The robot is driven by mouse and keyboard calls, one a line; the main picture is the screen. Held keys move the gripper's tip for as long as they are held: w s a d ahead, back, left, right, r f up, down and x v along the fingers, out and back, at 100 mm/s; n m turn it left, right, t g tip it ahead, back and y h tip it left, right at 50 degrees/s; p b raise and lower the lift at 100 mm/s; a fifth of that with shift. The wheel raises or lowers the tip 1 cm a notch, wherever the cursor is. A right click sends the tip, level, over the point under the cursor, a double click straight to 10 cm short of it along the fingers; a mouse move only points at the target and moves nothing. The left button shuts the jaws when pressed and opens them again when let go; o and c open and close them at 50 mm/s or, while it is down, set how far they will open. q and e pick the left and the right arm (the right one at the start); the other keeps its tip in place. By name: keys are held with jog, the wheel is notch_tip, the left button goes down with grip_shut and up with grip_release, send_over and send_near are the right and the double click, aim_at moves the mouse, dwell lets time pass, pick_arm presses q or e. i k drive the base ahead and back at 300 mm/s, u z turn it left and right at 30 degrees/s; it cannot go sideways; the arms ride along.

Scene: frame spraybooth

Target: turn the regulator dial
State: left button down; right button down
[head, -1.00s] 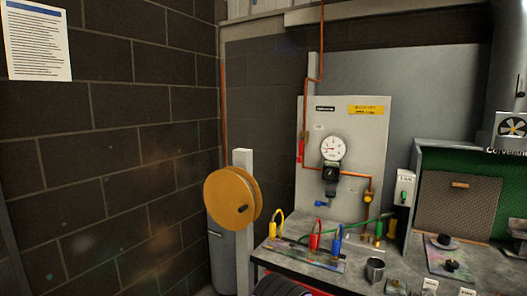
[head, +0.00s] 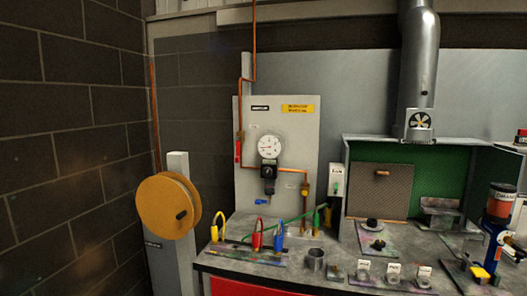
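The regulator (head: 269,174) is a dark body mounted on a pale grey wall panel (head: 305,150), with a round white pressure gauge (head: 270,147) on top of it. A dark knob-like part shows on the regulator below the gauge, too small to tell its markings. A small blue fitting (head: 263,201) sits below it. Copper pipe runs to it from above and out to the right. Neither of my grippers is in the head view.
A yellow reel (head: 168,207) stands at the left. A green-lined booth (head: 430,165) is at the right.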

aim_at(267, 172)
jog(key=u, duration=1.7)
jog(key=i, duration=1.3)
jog(key=z, duration=2.5)
